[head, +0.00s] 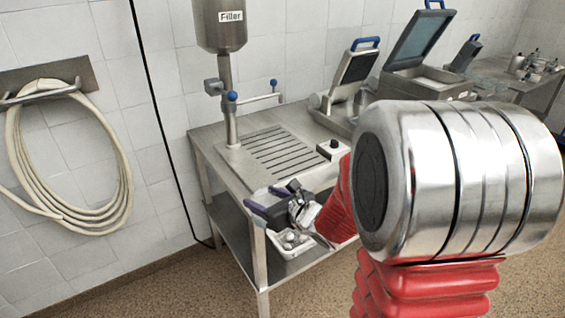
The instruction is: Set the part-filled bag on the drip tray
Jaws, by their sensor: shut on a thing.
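The drip tray (270,150) is the slotted steel plate let into the steel table top, below the filler spout. It looks bare. My gripper (264,207) is at the table's front edge, in front of and below the drip tray in the picture, with its dark purple-tipped fingers pointing left. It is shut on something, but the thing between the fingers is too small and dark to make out. I cannot clearly see the part-filled bag; my gripper and arm may hide it.
The filler (220,25) stands on a steel post at the table's back left. A blue-handled machine (355,68) and a larger open-lidded one (415,45) stand to the right. A white bin (291,262) holding pale items is below my gripper. A coiled hose (75,185) hangs left.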

